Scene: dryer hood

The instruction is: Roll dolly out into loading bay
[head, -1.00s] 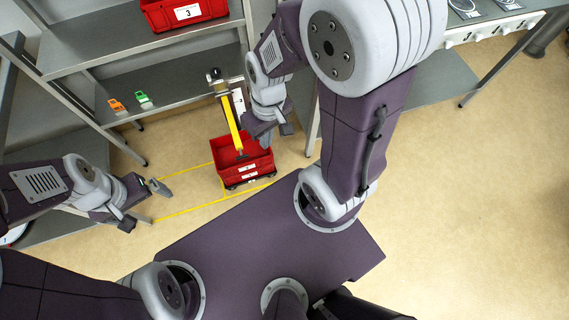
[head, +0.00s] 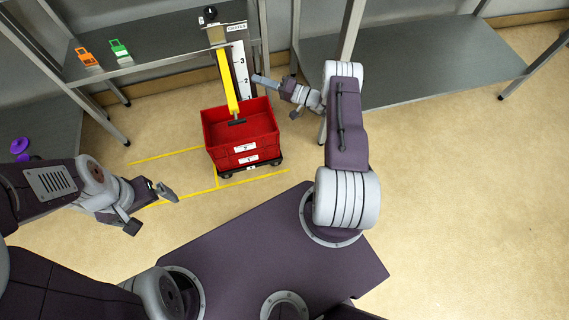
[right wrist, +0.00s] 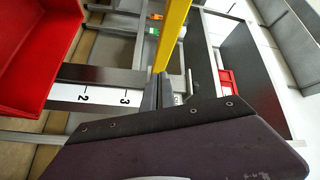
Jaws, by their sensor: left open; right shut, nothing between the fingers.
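The dolly (head: 252,170) is a low black base on small wheels. It carries red crate stack (head: 241,150), whose front has white labels. A yellow bar (head: 226,82) slants from a post down to a black end piece (head: 236,122) over the crate's open top. Yellow floor lines (head: 160,157) mark an area left of and around the dolly. My left gripper (head: 170,192) is open and empty, left of the dolly above the floor. My right gripper (head: 262,82) is shut and empty, right of the yellow bar; its fingers (right wrist: 160,92) show beside the bar in the right wrist view.
A post with a numbered scale (head: 240,62) stands behind the crate. A grey shelf unit (head: 150,40) with orange (head: 88,57) and green tags (head: 120,48) is at back left. A grey table (head: 400,70) is at back right. Floor at right is clear.

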